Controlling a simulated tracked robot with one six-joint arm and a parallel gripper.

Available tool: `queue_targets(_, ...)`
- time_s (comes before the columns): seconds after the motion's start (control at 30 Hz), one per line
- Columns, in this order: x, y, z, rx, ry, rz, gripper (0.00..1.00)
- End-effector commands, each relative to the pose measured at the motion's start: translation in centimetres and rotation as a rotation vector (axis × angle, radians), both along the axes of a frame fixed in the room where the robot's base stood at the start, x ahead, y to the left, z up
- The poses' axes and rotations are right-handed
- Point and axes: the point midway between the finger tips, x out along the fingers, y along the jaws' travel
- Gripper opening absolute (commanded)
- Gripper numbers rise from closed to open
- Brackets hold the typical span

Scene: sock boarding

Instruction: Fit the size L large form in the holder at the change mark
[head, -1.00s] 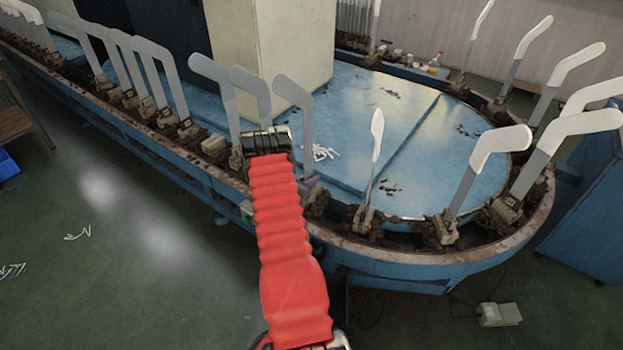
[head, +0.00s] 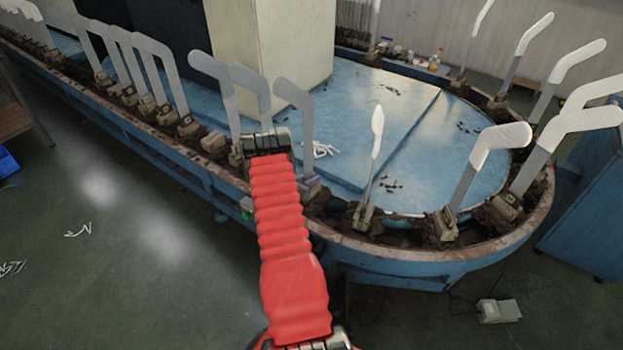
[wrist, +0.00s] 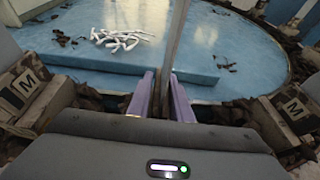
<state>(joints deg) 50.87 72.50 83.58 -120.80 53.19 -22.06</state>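A grey flat form (head: 298,102) with a bent top stands upright just beyond my gripper at the near rim of the machine. In the wrist view, its narrow grey shaft (wrist: 176,45) rises between the two purple fingers of my gripper (wrist: 166,98), which are closed about it. In the head view, my gripper is mostly hidden behind my red-sleeved arm; only a bit of purple shows beside the shaft. The form's lower end and the holder under it are hidden. No size L mark is readable. Neighbouring holders at left (wrist: 24,92) and right (wrist: 290,110) carry an M.
Several other forms stand around the rim, including two close at left (head: 217,85) (head: 251,90) and one at right (head: 375,140). A beige column (head: 265,40) rises from the blue deck (head: 400,110). White scraps (wrist: 120,38) lie on the deck.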

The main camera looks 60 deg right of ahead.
Motion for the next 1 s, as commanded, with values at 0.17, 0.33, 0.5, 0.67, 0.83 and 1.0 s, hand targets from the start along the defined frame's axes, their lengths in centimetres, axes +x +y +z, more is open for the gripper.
queue_targets(0.17,0.0,0.0,0.0,0.001,0.0,0.0,0.31)
queue_targets(0.33,0.0,0.0,-0.1,0.001,0.001,0.0,0.35)
queue_targets(0.5,0.0,0.2,-0.1,0.003,0.001,0.001,0.35)
queue_targets(0.67,0.2,0.9,0.3,0.003,0.0,0.001,0.35)
queue_targets(0.83,0.5,2.8,1.1,0.002,0.002,0.002,0.35)
queue_targets(1.0,1.0,5.5,2.3,0.001,0.002,0.003,0.35)
